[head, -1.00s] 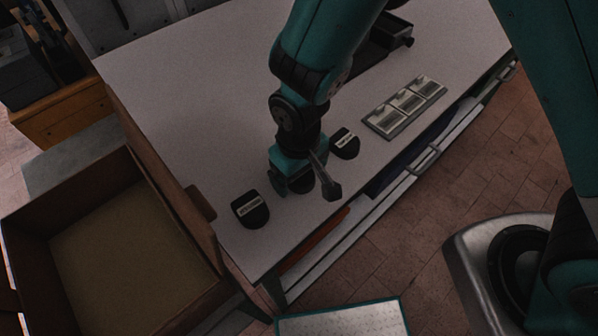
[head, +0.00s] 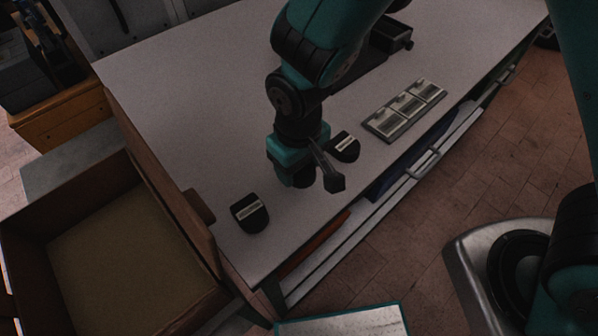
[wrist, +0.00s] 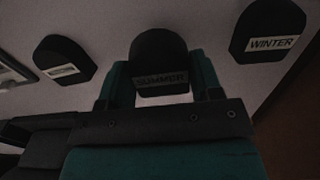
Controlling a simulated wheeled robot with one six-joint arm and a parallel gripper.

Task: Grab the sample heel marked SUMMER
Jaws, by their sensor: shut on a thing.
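The sample heel marked SUMMER (wrist: 158,58) is a black rounded block with a pale label, seen in the wrist view between the two fingers of my gripper (wrist: 160,88). My gripper is shut on it. In the head view my gripper (head: 297,180) hangs over the table's front part, and the heel is mostly hidden beneath it. A heel marked WINTER (wrist: 268,42) stands to the right in the wrist view; a like heel (head: 250,213) lies left of my gripper in the head view. Another black heel (head: 344,146), label unreadable, lies right of my gripper; it also shows in the wrist view (wrist: 64,60).
The pale table (head: 190,110) has free room at the back left. A metal plate with three recesses (head: 405,108) lies to the right. An open brown box (head: 190,215) stands at the table's left end.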

